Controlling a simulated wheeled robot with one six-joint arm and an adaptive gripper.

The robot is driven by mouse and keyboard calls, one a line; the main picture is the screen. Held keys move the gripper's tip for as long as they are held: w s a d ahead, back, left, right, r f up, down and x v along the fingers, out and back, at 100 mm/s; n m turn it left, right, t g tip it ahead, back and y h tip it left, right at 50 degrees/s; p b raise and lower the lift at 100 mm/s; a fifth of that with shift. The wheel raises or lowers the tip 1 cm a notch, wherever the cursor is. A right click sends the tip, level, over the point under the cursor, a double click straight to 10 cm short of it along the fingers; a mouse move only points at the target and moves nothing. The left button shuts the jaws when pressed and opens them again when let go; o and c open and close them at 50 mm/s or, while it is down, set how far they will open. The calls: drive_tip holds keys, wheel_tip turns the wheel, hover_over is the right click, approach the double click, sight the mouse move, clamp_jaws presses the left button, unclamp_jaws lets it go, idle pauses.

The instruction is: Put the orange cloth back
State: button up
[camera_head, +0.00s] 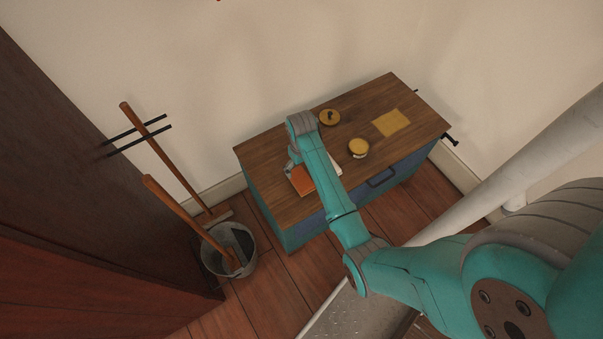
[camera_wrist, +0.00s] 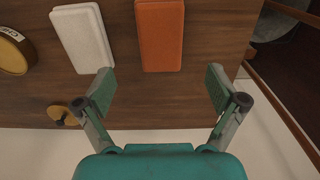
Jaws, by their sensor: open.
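The orange cloth (camera_head: 302,180) is a neat rectangular folded pad lying on the wooden cabinet top (camera_head: 285,210). In the wrist view the orange cloth (camera_wrist: 160,35) lies at the top centre, beyond my fingertips. My gripper (camera_wrist: 160,85) is open and empty, with its two fingers wide apart. The cloth is lined up with the gap between them but is not between the fingers. A white folded cloth (camera_wrist: 82,38) lies just left of the orange one with a narrow gap. In the head view my arm partly hides both cloths.
On the cabinet top are a yellow round tin (camera_head: 358,148), a round yellow item with a dark knob (camera_head: 329,117) and a flat yellow square (camera_head: 392,122). A grey bucket (camera_head: 212,262) with wooden-handled tools stands left of the cabinet. A wall rises behind.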

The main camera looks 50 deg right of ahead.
drive_tip(key=shift+r, duration=1.5)
drive_tip(key=s+a+f+t, duration=0.1)
drive_tip(key=s+a+f, duration=0.1)
drive_tip(key=a, duration=0.1)
drive_tip(key=s+a+f+t, duration=0.1)
drive_tip(key=s+a+f, duration=0.1)
drive_tip(key=s+a, duration=0.1)
drive_tip(key=s+a+f+t+h, duration=0.1)
drive_tip(key=s+a+f, duration=0.1)
drive_tip(key=s+a, duration=0.1)
drive_tip(key=shift+f+n+t, duration=0.2)
drive_tip(key=shift+n+t, duration=0.1)
drive_tip(key=shift+n, duration=0.1)
drive_tip(key=s+a+r+n+t, duration=0.1)
drive_tip(key=s+a+r+t, duration=0.4)
drive_tip(key=s, duration=0.3)
drive_tip(key=s+a+r+n+t, duration=0.1)
drive_tip(key=s+a+r+t, duration=0.1)
drive_tip(key=s+a+r, duration=0.45)
drive_tip(key=s+r+t, duration=0.2)
drive_tip(key=s+r, duration=0.3)
drive_tip(key=r, duration=0.4)
drive_tip(key=s+a+r+t+y, duration=0.1)
drive_tip(key=s+r, duration=0.3)
drive_tip(key=r, duration=0.4)
drive_tip(key=shift+s+r+t, duration=0.4)
drive_tip(key=shift+t, duration=0.3)
